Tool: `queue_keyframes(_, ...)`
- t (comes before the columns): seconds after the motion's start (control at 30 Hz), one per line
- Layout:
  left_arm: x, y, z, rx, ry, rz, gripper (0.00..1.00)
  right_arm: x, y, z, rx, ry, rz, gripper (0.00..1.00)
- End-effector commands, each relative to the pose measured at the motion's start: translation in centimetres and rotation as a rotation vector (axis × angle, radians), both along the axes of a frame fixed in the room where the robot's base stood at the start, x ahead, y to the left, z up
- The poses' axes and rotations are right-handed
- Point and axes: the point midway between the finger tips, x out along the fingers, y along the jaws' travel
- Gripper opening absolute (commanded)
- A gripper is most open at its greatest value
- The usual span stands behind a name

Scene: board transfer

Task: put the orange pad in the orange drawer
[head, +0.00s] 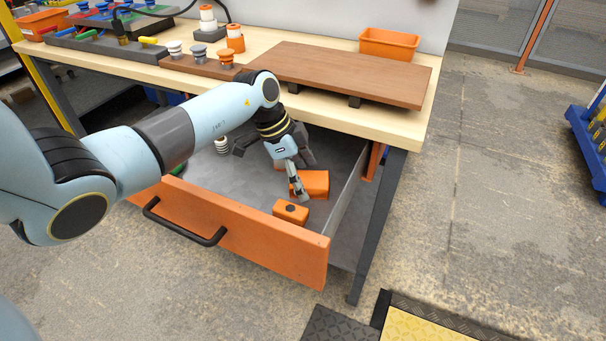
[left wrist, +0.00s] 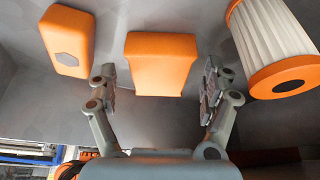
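The orange drawer (head: 250,235) is pulled open under the workbench, with a black handle and grey inside. My left gripper (head: 299,188) reaches down into it. In the left wrist view my left gripper (left wrist: 160,88) is open, its fingers well apart. A plain orange block, seemingly the orange pad (left wrist: 162,62), lies beyond and between the fingertips, with gaps on both sides. In the head view the pad (head: 316,182) is in the drawer's right part, partly behind the gripper. My right gripper is not in view.
A smaller orange block with a grey hexagon (left wrist: 70,40) lies left of the pad in the wrist view; a pleated white filter with orange ends (left wrist: 272,45) is at right. The brown board (head: 340,72) and orange bin (head: 390,43) are on the bench above.

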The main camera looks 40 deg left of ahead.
Motion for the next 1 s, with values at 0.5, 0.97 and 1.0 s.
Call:
queue_keyframes(0.5, -1.1, 1.7, 5.0, 0.004, -0.003, -0.001, 0.83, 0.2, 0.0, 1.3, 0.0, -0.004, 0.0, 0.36)
queue_keyframes(0.97, -2.7, 3.7, 11.3, 0.0, 0.0, 0.0, 0.83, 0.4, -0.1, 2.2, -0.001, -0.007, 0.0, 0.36)
queue_keyframes(1.0, -2.7, 3.7, 11.3, -0.001, 0.001, 0.0, 0.83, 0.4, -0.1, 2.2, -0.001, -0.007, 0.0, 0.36)
